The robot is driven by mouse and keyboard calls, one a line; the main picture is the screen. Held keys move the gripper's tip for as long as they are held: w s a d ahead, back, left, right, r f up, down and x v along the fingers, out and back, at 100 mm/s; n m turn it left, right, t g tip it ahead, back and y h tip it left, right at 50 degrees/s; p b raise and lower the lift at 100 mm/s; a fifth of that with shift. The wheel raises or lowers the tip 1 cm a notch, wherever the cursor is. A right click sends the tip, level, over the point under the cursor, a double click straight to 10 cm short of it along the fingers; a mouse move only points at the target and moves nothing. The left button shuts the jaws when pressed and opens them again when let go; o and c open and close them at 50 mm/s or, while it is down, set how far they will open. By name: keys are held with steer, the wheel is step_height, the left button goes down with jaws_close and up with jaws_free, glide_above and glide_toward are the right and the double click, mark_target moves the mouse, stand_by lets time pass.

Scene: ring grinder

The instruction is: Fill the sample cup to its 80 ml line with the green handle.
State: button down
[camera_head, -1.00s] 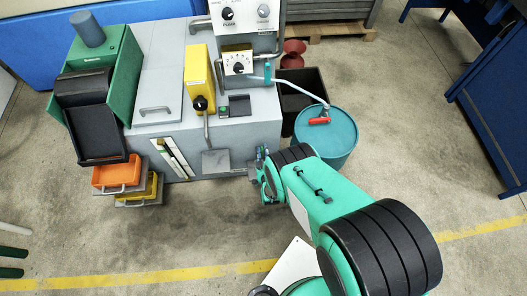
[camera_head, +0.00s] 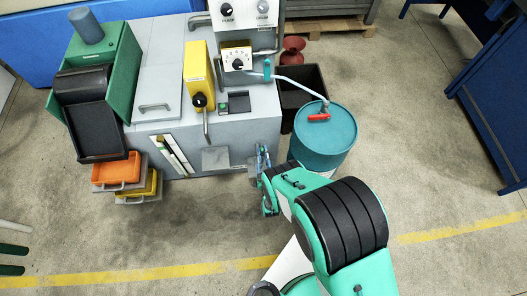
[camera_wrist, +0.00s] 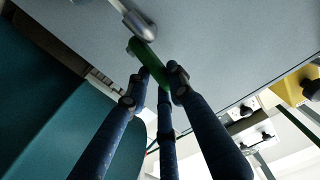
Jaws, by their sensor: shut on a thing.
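In the wrist view the green handle (camera_wrist: 146,58) sticks out below a metal valve fitting (camera_wrist: 137,22) on the grey machine wall. My gripper (camera_wrist: 155,82) has its blue fingers shut on the green handle's lower part. In the head view my gripper (camera_head: 262,160) is at the right end of the machine's front, just left of the teal drum; the green handle cannot be made out there. I cannot make out the sample cup or its 80 ml line in either view.
The grey machine (camera_head: 240,130) stands close behind my gripper. The teal drum (camera_head: 325,145), with a red-handled tap (camera_head: 319,117) on top, is close on the right. Orange (camera_head: 115,172) and yellow (camera_head: 150,187) trays are at the left. The floor in front is clear.

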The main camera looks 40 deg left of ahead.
steer(key=shift+s+d+f+t+y, duration=0.3)
steer(key=shift+f+t+y, duration=0.2)
steer(key=shift+t+y, duration=0.3)
steer(key=shift+s+d+f+t+y, duration=0.3)
steer(key=shift+f+t+y, duration=0.15)
steer(key=shift+t+y, duration=0.35)
steer(key=shift+f+t+y, duration=0.15)
steer(key=shift+t+y, duration=0.15)
steer(key=c, duration=1.5)
jaws_free()
steer(key=shift+d, duration=0.1)
steer(key=v, duration=1.2)
